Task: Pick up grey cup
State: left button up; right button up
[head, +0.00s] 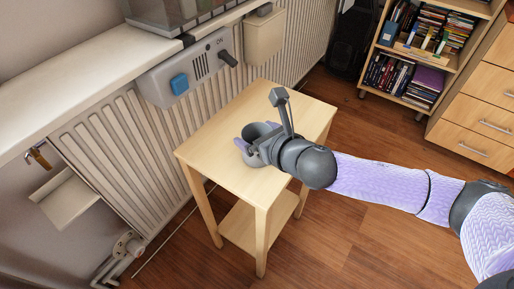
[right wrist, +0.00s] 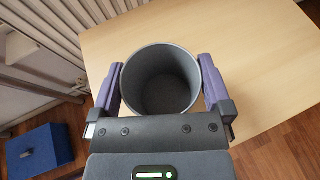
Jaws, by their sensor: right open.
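The grey cup (right wrist: 160,62) stands upright on a small light wooden table, its open mouth facing up and its inside empty. In the head view the cup (head: 258,130) is partly hidden by my right gripper (head: 247,146). In the right wrist view my right gripper (right wrist: 160,88) is open, with one purple finger on each side of the cup. The cup sits between the fingers; narrow gaps seem to show beside it, and I cannot tell if either finger touches. My left gripper is not in view.
The wooden table (head: 215,150) stands against a white radiator (head: 130,135). A grey box with a blue button (head: 179,83) hangs on the radiator above the table. A bookshelf (head: 408,85) and drawers (head: 485,110) stand at the right. The tabletop around the cup is clear.

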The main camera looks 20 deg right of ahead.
jog(key=c, duration=0.9)
